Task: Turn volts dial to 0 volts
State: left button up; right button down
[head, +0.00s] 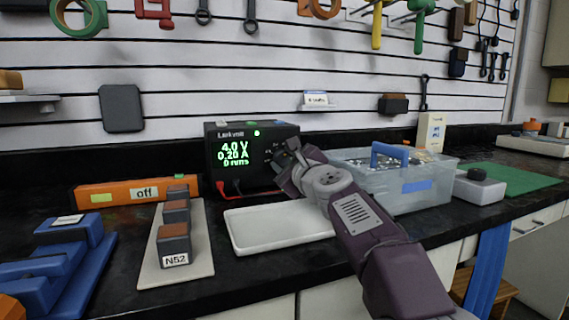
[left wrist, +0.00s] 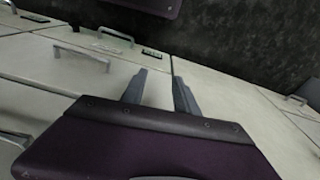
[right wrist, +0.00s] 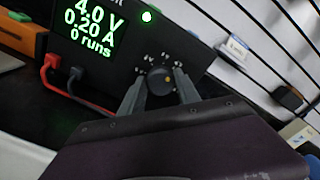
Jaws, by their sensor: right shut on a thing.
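The black power supply (head: 222,179) stands at the back of the bench. Its green display reads 4.0 V, 0.20 A, 0 runs. It also shows in the right wrist view (right wrist: 122,52). In the head view my right gripper (head: 287,160) hides the dial. My left gripper (left wrist: 160,88) is open and empty, over pale cabinet fronts.
A white tray (head: 262,246) lies in front of the power supply. A clear bin (head: 400,198) stands close on the right of my right arm. An orange box marked "off" (head: 100,197) and blocks on a pale board (head: 196,265) are at left. Red and black leads (right wrist: 60,70) plug into the supply.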

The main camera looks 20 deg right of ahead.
jog(key=n, duration=0.2)
jog(key=n+b, duration=0.1)
jog(key=n, duration=0.2)
jog(key=shift+a+f+n, duration=0.1)
jog(key=shift+f+n, duration=0.1)
jog(key=shift+n, duration=0.1)
jog(key=n+b, duration=0.2)
jog(key=n, duration=0.3)
jog(key=shift+f, duration=0.15)
jog(key=n+b, duration=0.2)
jog(key=n, duration=0.3)
jog(key=shift+f+n, duration=0.1)
jog(key=shift+n, duration=0.3)
jog(key=shift+n+b, duration=0.9)
jog(key=shift+n, duration=1.4)
jog(key=c, duration=0.9)
grip_release()
